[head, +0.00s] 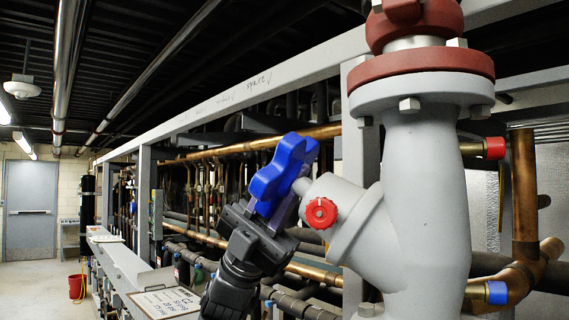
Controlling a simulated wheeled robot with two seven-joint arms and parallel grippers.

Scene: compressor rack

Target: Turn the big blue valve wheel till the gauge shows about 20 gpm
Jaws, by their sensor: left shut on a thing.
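The big blue valve wheel (282,170) sits on a short stem at the left side of a large grey valve body (415,180). My left gripper (268,212) comes up from below and is shut on the lower part of the wheel. The gripper's jaws hide part of the wheel's lower lobes. I cannot make out a gauge with a readable flow value in this view. My right gripper is not in view.
A small red knob (321,213) is on the valve neck, close to the right of the wheel. Copper pipes (524,190) stand at the right. A framed sign (165,303) is low at the left. An open aisle (40,285) leads to a grey door (30,215).

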